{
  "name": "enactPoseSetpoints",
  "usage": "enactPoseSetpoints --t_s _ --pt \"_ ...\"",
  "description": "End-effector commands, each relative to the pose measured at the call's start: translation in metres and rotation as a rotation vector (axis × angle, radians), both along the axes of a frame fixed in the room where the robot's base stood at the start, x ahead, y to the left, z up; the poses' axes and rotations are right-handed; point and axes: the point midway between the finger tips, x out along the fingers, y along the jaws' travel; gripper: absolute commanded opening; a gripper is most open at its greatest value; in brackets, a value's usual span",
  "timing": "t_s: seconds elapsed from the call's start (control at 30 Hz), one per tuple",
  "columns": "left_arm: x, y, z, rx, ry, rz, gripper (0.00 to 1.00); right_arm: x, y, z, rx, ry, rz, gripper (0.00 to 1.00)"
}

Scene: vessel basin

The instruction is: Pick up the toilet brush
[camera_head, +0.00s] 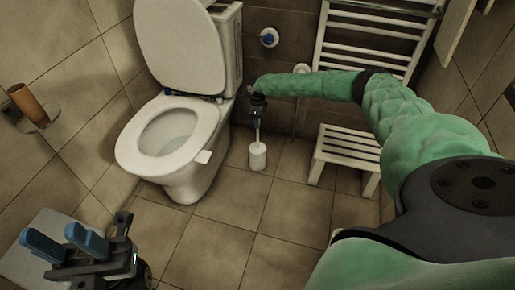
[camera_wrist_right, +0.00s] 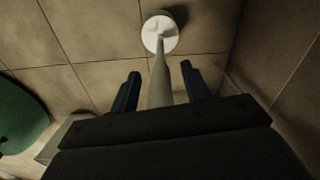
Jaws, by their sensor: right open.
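The toilet brush stands upright in its white holder (camera_head: 257,157) on the floor just right of the toilet. Its pale handle (camera_head: 257,130) rises toward my right gripper (camera_head: 258,103). In the right wrist view the handle (camera_wrist_right: 160,78) runs up between the two open blue fingers of my right gripper (camera_wrist_right: 160,80), with a gap on each side. The white holder (camera_wrist_right: 160,34) shows beyond the fingertips. The top of the handle is hidden by the gripper body. My left gripper (camera_head: 52,236) is open and empty at the lower left, far from the brush.
The toilet (camera_head: 170,135) with raised lid stands left of the brush. A white slatted stool (camera_head: 347,150) stands to the right, below a towel radiator (camera_head: 375,40). A wall shelf with a brown cup (camera_head: 27,102) is at the left. The tiled floor in front is clear.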

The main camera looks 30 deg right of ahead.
Motion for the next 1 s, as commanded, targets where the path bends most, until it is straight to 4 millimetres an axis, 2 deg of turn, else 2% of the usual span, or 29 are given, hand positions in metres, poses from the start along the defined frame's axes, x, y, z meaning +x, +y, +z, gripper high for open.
enactPoseSetpoints --t_s 0.27,0.5,0.53,0.83,1.0 --pt "0.0 0.0 0.001 -0.003 -0.003 -0.004 0.4 0.0 0.0 -0.003 0.0 0.0 -0.001 0.47" --pt "0.0 0.0 0.001 -0.002 -0.002 -0.004 0.4 0.0 -0.001 -0.002 -0.001 -0.001 -0.001 0.02" --pt "0.0 0.0 0.001 -0.002 -0.002 -0.004 0.4 0.0 -0.001 -0.002 -0.001 -0.001 -0.001 0.0" --pt "0.0 -0.001 0.001 -0.002 -0.002 -0.004 0.4 0.0 -0.001 0.0 0.0 -0.001 -0.001 0.0" --pt "0.0 0.0 0.007 0.004 -0.003 0.005 0.4 0.0 -0.001 0.019 0.0 -0.003 -0.001 0.0"
